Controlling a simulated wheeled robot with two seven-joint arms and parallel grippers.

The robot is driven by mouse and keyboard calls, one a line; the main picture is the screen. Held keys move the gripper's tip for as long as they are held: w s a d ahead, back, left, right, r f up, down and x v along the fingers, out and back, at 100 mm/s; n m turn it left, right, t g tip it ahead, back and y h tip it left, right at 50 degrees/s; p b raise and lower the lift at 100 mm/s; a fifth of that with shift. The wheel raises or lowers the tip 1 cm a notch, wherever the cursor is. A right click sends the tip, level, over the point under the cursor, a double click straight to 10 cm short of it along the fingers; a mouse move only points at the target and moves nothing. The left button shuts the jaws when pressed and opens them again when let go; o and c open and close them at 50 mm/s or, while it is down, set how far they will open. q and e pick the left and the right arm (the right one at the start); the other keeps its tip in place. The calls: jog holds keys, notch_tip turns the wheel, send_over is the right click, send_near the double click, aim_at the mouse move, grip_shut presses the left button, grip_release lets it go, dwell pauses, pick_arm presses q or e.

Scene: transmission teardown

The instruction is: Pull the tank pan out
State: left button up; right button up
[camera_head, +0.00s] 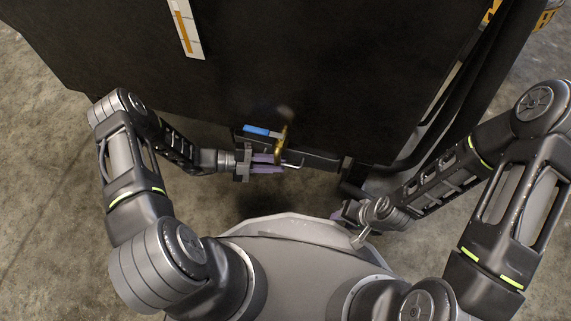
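A dark part with a blue strip (257,131) and a long black bar (318,161) shows below the front edge of the big black top; I take it for the tank pan's front, but most of it is hidden under the top. A thin bright metal piece, perhaps a handle (293,165), sticks out there. My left gripper (268,164), with purple fingers, is right at this piece; whether it is shut on it I cannot tell. My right gripper (345,212) is low beside the black frame, small and partly hidden, and its finger opening is unclear.
The big black top (270,65) fills the upper middle and carries a white and orange strip (187,28). A brass-coloured piece (281,144) stands next to my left gripper. Black frame bars (440,120) rise at the right. Concrete floor (50,190) is clear at the left.

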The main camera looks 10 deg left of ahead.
aim_at(285, 165)
pick_arm(q)
jog(key=shift+b+x, duration=0.3)
jog(key=shift+x, duration=1.25)
jog(key=shift+c, duration=0.4)
grip_shut()
